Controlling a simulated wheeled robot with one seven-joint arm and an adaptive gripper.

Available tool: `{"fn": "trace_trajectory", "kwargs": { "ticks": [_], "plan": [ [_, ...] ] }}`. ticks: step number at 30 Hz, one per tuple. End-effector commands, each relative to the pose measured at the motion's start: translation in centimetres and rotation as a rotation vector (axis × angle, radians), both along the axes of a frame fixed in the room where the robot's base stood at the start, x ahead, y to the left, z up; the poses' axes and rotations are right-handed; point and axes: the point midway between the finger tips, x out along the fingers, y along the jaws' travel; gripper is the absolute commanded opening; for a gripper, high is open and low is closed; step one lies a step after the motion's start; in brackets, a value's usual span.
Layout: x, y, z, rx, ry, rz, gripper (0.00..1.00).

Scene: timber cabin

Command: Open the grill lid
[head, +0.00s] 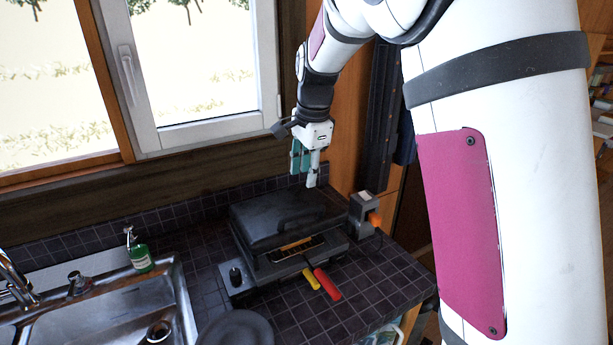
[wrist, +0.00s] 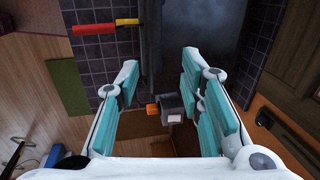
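In the wrist view part of the dark grill (wrist: 200,45) shows at the top. My gripper (head: 306,172) is above the back right part of the grill, pointing down and apart from the lid. In the wrist view my gripper (wrist: 165,90) has its teal-padded fingers wide apart with nothing held between them.
A grey device with an orange part (head: 362,215) stands right of the grill. A red-handled tool (head: 327,283) and a yellow-handled one (head: 311,279) lie in front. A sink (head: 105,310), a green soap bottle (head: 139,254) and a dark round plate (head: 236,328) are left. A window is behind.

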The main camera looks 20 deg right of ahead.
Motion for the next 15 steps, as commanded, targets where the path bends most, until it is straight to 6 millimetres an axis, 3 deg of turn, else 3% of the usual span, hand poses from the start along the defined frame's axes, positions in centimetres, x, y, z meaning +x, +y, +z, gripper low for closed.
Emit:
{"fn": "trace_trajectory", "kwargs": {
  "ticks": [7, 15],
  "plan": [
    [-0.1, 0.0, 1.5, 0.000, -0.001, -0.001, 0.35],
    [-0.1, 0.0, 1.8, 0.000, 0.000, -0.001, 0.35]
  ]
}}
